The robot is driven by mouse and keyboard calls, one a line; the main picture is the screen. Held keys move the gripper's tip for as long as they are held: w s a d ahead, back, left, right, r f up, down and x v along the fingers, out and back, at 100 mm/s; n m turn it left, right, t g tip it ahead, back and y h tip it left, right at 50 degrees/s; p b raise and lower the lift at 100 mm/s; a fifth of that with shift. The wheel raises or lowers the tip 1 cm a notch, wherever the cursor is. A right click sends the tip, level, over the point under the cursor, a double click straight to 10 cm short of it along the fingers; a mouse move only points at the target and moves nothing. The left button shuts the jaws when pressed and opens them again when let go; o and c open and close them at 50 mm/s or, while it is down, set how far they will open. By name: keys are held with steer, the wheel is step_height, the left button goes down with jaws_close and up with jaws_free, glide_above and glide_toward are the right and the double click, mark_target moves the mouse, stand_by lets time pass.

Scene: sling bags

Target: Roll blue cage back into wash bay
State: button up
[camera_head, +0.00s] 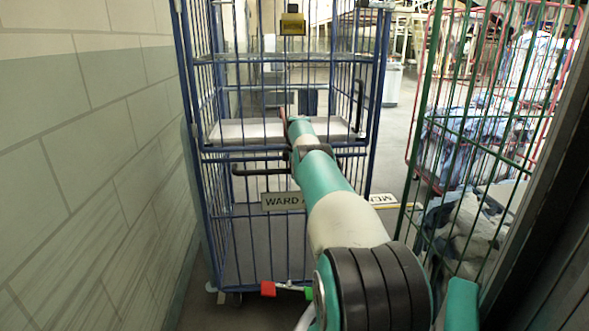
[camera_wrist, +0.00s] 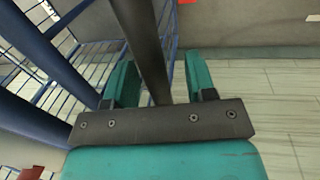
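The blue cage (camera_head: 194,75) stands upright ahead in the head view, a wire-sided trolley with a pale, bare shelf. A dark handle bar (camera_head: 262,170) crosses its front, and a "WARD" label (camera_head: 282,201) sits below. My arm reaches to the cage front and hides part of it; the fingertips are hard to make out there. In the wrist view my gripper (camera_wrist: 161,82) has its two teal fingers apart, with a dark bar (camera_wrist: 148,40) running between them. A gap shows between the bar and the right finger. Blue cage wires (camera_wrist: 85,65) show at the left.
A tiled wall (camera_head: 85,150) runs close along the left. A green cage (camera_head: 425,100) with laundry stands close at right, and a red cage (camera_head: 510,14) with laundry behind it. A red pedal (camera_head: 268,289) is low on the blue cage.

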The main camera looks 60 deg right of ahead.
step_height(320, 180, up, 17)
steer(key=s+a, duration=0.1)
steer(key=a, duration=0.1)
steer(key=shift+s+b, duration=0.35)
steer(key=shift+a, duration=0.2)
